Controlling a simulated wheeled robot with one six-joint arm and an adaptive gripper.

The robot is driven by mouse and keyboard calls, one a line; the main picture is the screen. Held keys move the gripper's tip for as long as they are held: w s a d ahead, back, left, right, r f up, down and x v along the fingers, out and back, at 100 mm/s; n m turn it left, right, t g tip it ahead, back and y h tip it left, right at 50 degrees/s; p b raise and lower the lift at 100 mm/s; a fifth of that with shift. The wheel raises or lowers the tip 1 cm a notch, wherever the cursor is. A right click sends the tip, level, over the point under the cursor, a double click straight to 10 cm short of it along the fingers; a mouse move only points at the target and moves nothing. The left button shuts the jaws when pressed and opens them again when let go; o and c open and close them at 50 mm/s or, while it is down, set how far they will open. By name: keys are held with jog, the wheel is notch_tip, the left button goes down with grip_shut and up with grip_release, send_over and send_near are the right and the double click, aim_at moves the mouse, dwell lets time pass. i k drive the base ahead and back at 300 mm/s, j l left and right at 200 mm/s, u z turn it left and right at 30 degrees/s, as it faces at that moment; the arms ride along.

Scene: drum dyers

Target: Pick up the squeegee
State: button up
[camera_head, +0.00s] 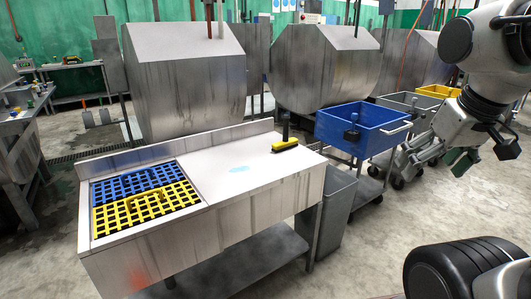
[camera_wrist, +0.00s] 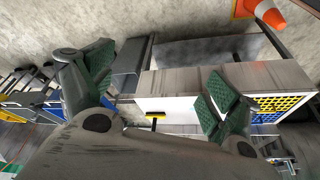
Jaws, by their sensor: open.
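The squeegee (camera_head: 285,145) has a yellow head and a black upright handle. It rests near the back right end of the metal workbench (camera_head: 225,180). In the wrist view the squeegee (camera_wrist: 155,116) is small, in the space between my fingers, well beyond them. My gripper (camera_head: 434,162) is open and empty, in the air to the right of the bench and apart from the squeegee. In the wrist view my gripper (camera_wrist: 160,82) shows two spread fingers with green pads.
Blue (camera_head: 135,183) and yellow (camera_head: 150,208) grids fill the bench's left part. A flat light-blue patch (camera_head: 239,169) lies on the bare top. A blue bin (camera_head: 365,128) on a cart and a grey bin (camera_head: 337,207) stand right of it. Large metal drums (camera_head: 185,80) stand behind.

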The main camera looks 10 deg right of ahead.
aim_at(287, 144)
jog(key=i+l+u, duration=0.25)
jog(key=i+l, duration=0.3)
jog(key=i+l+u, duration=0.15)
jog(key=i+l, duration=0.15)
jog(key=i+l+u, duration=0.25)
jog(key=i+l, duration=0.2)
jog(key=l, duration=0.25)
jog(key=i+l+u, duration=0.15)
jog(key=l, duration=0.25)
jog(key=i+l+u, duration=0.15)
jog(key=l, duration=0.25)
jog(key=i, duration=0.1)
